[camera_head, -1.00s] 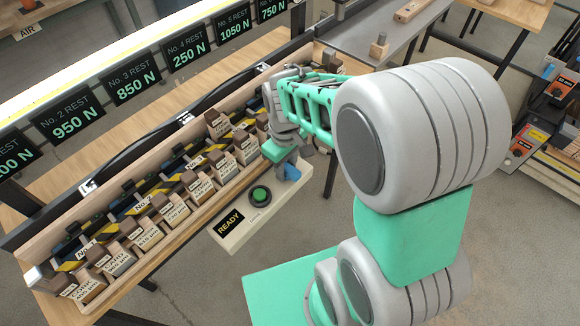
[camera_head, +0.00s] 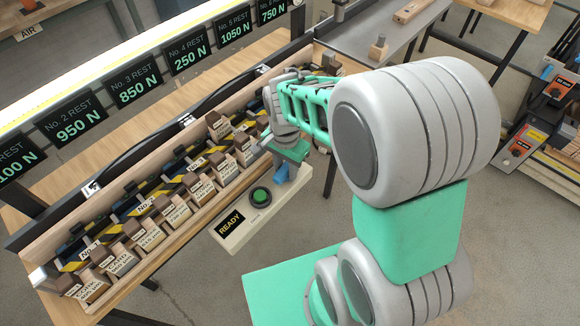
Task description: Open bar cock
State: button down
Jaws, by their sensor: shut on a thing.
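My gripper (camera_head: 284,168) reaches down over the right end of the beige READY box (camera_head: 231,236). It is shut on a small blue part (camera_head: 281,174), which looks like the handle of the bar cock. My fingers and the green gripper body hide most of this part, so I cannot tell how far it is turned. The box also carries a round green button (camera_head: 260,196), left of the gripper and apart from it.
A long wooden rack (camera_head: 120,258) of labelled blocks lies along the box's left side, close to my wrist. Dark load displays (camera_head: 135,83) stand behind it. A grey bench (camera_head: 372,38) is at the back. Open floor (camera_head: 190,285) lies in front.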

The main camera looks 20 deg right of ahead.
aim_at(286, 167)
jog(key=c, duration=1.2)
grip_release()
jog(key=shift+m, duration=0.4)
jog(key=shift+c, duration=0.2)
notch_tip(286, 167, up, 7)
jog(key=p, duration=0.5)
jog(key=shift+r+p, duration=0.15)
jog(key=shift+p, duration=0.15)
